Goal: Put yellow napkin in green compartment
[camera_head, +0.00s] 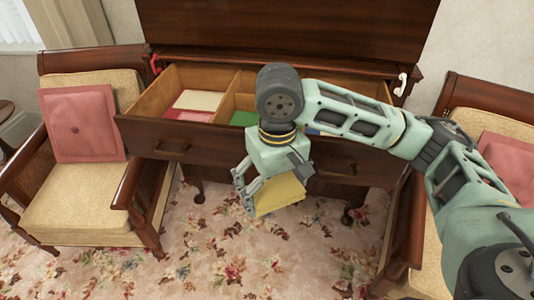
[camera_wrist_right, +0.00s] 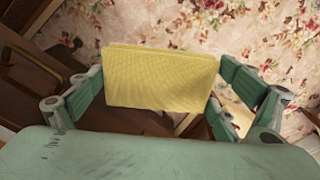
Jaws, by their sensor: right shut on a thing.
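The yellow napkin (camera_head: 280,195) is a folded flat piece. My right gripper (camera_head: 262,188) is shut on it and holds it in front of the open drawer, out over the carpet. In the right wrist view the napkin (camera_wrist_right: 160,80) spans between the two fingers. The wooden drawer (camera_head: 150,133) is divided into compartments. A green patch (camera_head: 243,118) shows in the middle compartment, partly hidden by my right arm. The left compartment holds a cream piece (camera_head: 198,100) and a red piece (camera_head: 190,116). My left gripper is not in view.
A cushioned armchair (camera_head: 80,200) with a pink pillow (camera_head: 83,125) stands at the left, and another armchair (camera_head: 495,125) at the right. The drawer's dark front (camera_head: 200,150) stands between the napkin and the compartments. Open floral carpet (camera_head: 220,250) lies below.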

